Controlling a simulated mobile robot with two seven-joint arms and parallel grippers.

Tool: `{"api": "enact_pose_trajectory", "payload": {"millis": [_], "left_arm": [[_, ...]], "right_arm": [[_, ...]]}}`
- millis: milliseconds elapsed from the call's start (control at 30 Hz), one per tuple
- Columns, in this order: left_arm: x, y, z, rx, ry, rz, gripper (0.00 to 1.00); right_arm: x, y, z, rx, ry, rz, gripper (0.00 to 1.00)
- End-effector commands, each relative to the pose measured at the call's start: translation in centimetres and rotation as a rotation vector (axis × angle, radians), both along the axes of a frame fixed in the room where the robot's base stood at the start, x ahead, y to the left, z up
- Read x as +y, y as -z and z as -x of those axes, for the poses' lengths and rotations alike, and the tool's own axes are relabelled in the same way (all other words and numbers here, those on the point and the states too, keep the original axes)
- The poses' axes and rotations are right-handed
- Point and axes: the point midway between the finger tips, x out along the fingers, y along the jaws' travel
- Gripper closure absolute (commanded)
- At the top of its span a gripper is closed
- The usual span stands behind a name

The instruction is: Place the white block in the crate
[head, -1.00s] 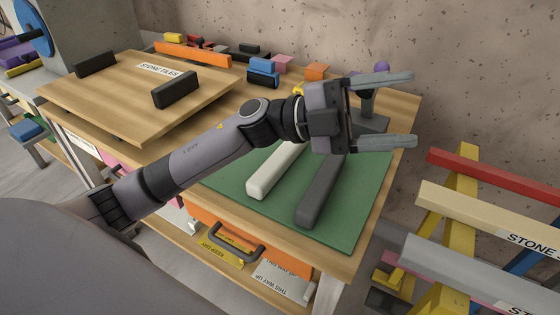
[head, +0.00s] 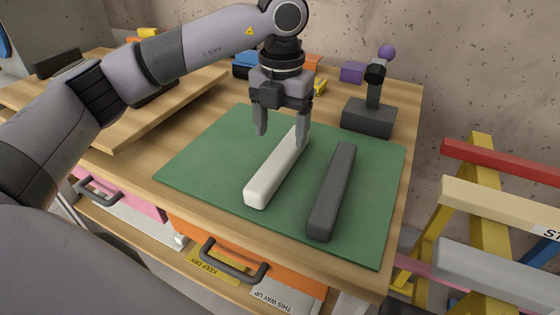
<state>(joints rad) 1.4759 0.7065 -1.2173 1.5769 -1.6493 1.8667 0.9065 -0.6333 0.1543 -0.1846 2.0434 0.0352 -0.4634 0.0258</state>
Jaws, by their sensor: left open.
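The white block (head: 272,177) is a long bar lying on the green mat (head: 206,167) on the wooden workbench. My left gripper (head: 281,142) points down over the far part of the white block, fingers apart on either side of it in the picture. It is open and holds nothing. Whether the fingers touch the block I cannot tell. A dark grey bar (head: 331,192) lies to the right of the white block, apart from it. I cannot make out a crate. My right gripper is not in view.
A dark stand with a purple ball (head: 368,117) stands at the mat's far right. A wooden board (head: 130,117) lies left of the mat. A rack with coloured bars (head: 486,205) stands on the right. Drawers with handles (head: 234,263) sit below the bench top.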

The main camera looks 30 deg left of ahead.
Motion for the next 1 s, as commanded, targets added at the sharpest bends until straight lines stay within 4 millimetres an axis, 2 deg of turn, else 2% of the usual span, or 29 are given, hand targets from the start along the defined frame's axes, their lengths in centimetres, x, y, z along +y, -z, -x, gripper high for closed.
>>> {"api": "enact_pose_trajectory", "payload": {"millis": [400,700,733,800,900,967,1000], "left_arm": [[-0.2,5.6,0.7,0.002,0.002,0.005,0.28],[-0.3,6.2,0.7,0.000,0.004,0.007,0.28],[-0.3,6.2,0.7,0.000,0.004,0.007,0.31],[-0.3,6.2,0.7,0.000,0.004,0.007,0.54],[-0.3,6.2,0.7,0.000,0.004,0.007,0.82],[-0.3,6.2,0.7,0.000,0.004,0.007,0.82],[-0.3,6.2,0.7,0.000,0.004,0.007,0.87]], "right_arm": [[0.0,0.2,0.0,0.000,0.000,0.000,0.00],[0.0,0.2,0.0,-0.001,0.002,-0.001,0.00],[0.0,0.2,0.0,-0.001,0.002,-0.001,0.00],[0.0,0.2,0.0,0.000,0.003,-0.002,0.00],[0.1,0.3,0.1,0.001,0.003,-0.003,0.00],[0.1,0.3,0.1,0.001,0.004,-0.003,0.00],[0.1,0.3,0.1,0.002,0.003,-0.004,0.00]]}}
